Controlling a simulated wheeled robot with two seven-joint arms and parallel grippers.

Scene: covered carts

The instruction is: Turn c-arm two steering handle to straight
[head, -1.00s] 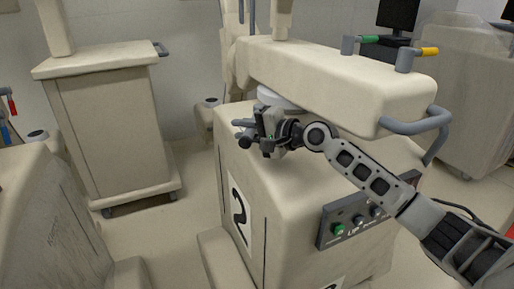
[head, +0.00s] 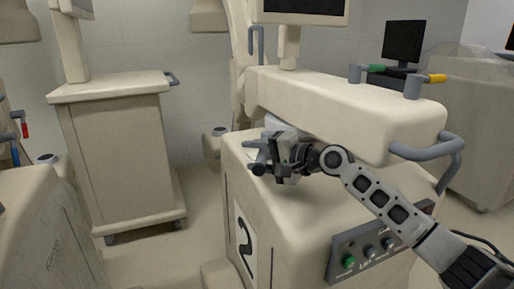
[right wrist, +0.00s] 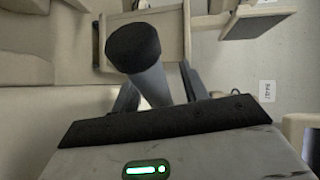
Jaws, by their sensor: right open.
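C-arm two is the cream cart marked with a large 2 (head: 244,247), in the middle of the head view. My right gripper (head: 268,157) is at the steering handle, above the cart body and below its thick overhanging arm. The handle's dark round knob shows in the right wrist view (right wrist: 133,46), on a grey bar (right wrist: 154,86). The bar stands between my two open fingers (right wrist: 156,95); I cannot tell whether they touch it. In the head view the gripper hides much of the handle, so its exact angle is unclear. My left gripper is out of view.
The overhanging arm (head: 345,105) is close above my right gripper and carries green (head: 376,67) and yellow (head: 437,78) levers. A grey rail (head: 428,151) juts from its end. A button panel (head: 372,247) is on the cart.

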